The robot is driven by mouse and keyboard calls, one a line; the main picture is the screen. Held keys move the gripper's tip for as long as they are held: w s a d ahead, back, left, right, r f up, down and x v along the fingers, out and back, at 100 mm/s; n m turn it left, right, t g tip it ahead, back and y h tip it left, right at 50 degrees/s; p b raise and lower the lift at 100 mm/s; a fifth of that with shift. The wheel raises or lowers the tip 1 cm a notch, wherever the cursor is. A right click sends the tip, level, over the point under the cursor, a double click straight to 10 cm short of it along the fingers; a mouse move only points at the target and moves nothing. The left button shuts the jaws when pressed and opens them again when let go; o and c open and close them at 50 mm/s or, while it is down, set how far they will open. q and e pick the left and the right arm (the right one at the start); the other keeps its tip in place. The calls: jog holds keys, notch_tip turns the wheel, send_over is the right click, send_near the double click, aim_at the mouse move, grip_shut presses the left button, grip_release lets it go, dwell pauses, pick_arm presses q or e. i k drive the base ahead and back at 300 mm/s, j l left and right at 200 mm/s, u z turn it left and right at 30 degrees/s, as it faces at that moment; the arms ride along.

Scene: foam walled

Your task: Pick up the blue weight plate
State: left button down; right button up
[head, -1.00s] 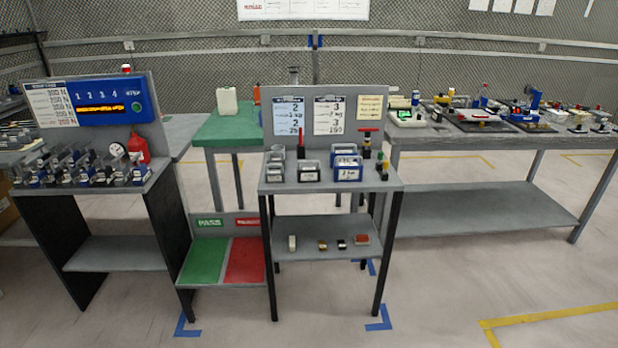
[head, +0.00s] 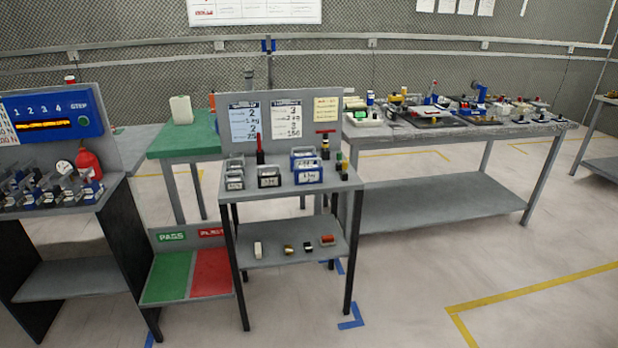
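Two blue handled weights with white labels stand at the right part of the middle stand's top shelf: a front one (head: 308,174) and one partly hidden behind it (head: 302,153). Dark grey handled weights, including one in the middle (head: 268,178) and a smaller one at the left (head: 234,182), stand beside them. I cannot tell which blue piece is the weight plate. Neither of my grippers is in view.
The middle stand (head: 275,246) has small items on its lower shelf. A green-and-red panel (head: 167,277) adjoins it at the left. A console bench (head: 70,284) stands further left, a long grey table (head: 430,202) at the right. Floor (head: 410,290) at front right is clear.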

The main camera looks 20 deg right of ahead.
aim_at(303, 175)
jog(key=i+l, duration=0.5)
jog(key=l, duration=0.15)
jog(key=i+l, duration=0.5)
jog(key=l, duration=0.15)
